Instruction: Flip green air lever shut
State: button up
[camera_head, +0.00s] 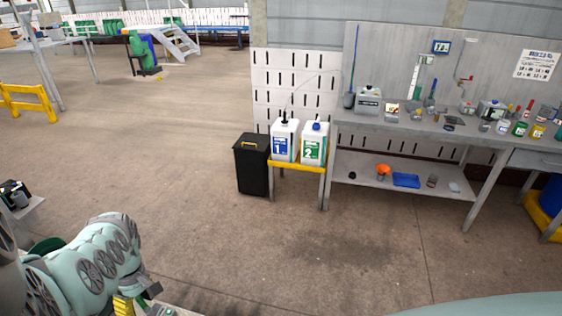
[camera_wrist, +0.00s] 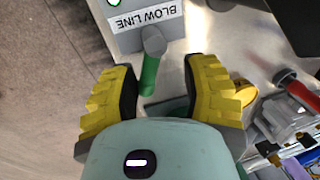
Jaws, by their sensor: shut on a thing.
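The green air lever (camera_wrist: 149,76) shows in the wrist view, hanging from a grey pivot below a grey box (camera_wrist: 125,35) labelled "BLOW LINE". In the head view my gripper is only partly visible at the bottom left, and the lever cannot be made out there.
In the wrist view a red-handled part (camera_wrist: 296,88) and clear fittings lie close at the right. In the head view a black bin (camera_head: 252,165), two white canisters (camera_head: 312,145) and a workbench (camera_head: 385,127) stand farther off. Open floor lies between.

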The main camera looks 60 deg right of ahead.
aim_at(142, 300)
jog(key=shift+d+r, duration=0.15)
jog(key=shift+r, duration=0.6)
jog(key=shift+d+r, duration=0.1)
jog(key=shift+r, duration=0.6)
jog(key=shift+w+d+r+b, duration=0.1)
jog(key=shift+d+r+b, duration=0.15)
jog(key=shift+r, duration=0.65)
jog(key=shift+w+d+r+b, duration=0.1)
jog(key=shift+d+r+b, duration=0.1)
jog(key=shift+r, duration=0.65)
notch_tip(142, 300, up, 9)
jog(key=d+p, duration=0.1)
jog(key=p, duration=0.1)
jog(key=w+a+r+t+h+p, duration=0.1)
jog(key=w+r+t+p, duration=0.2)
jog(key=w+r+t, duration=0.2)
jog(key=w+r+m+t+h+p, duration=0.1)
jog(key=w+r+t+h+p, duration=0.1)
jog(key=w+r+t+p, duration=0.2)
jog(key=shift+w+a+r+t, duration=0.6)
jog(key=shift+w+t, duration=1.2)
jog(key=shift+w, duration=1.9)
jog(key=shift+d+r+h, duration=0.15)
jog(key=shift+d+h, duration=0.1)
jog(key=shift+h, duration=0.05)
